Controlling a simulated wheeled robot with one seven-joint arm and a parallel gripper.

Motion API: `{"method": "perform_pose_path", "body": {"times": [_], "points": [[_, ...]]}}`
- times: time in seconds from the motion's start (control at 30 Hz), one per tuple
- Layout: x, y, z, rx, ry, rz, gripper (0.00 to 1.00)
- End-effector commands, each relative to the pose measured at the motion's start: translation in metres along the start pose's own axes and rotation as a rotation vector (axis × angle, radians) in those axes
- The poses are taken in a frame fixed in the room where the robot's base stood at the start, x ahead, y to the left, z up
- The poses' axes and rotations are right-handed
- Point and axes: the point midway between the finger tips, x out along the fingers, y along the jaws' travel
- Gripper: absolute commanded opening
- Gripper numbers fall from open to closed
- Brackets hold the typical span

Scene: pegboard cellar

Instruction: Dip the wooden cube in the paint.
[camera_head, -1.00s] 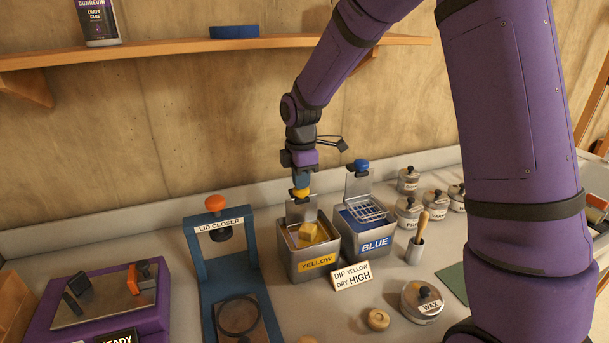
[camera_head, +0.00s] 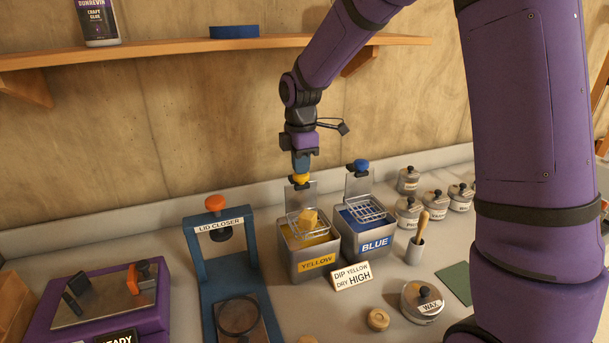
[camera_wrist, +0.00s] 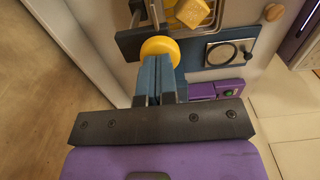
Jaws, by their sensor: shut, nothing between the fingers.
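The wooden cube (camera_head: 309,216) sits on a wire rack (camera_head: 299,229) at the top of the yellow paint tank (camera_head: 311,270). It looks yellowish; I cannot tell how much is paint. The rack's plate ends in a yellow knob (camera_head: 300,180). My gripper (camera_head: 301,172) points down at this knob, fingers shut and empty, touching or just above it. In the wrist view my blue fingers (camera_wrist: 157,80) end at the knob (camera_wrist: 160,48), with the cube (camera_wrist: 192,12) beyond. Yellow paint (camera_head: 317,240) shows below the rack.
A blue paint tank (camera_head: 374,243) with its own rack and blue knob (camera_head: 361,165) stands close on the right. A sign (camera_head: 351,275) reads "DIP YELLOW DRY HIGH". The blue lid closer (camera_head: 219,224) stands on the left. A wooden shelf (camera_head: 180,50) runs above.

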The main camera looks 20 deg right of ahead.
Motion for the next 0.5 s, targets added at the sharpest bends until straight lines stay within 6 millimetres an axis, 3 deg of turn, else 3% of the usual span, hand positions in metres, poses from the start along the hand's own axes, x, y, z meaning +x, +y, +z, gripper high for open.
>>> {"method": "perform_pose_path", "body": {"times": [0.5], "points": [[-0.021, 0.0, 0.0, 0.001, 0.0, 0.0, 0.0]]}}
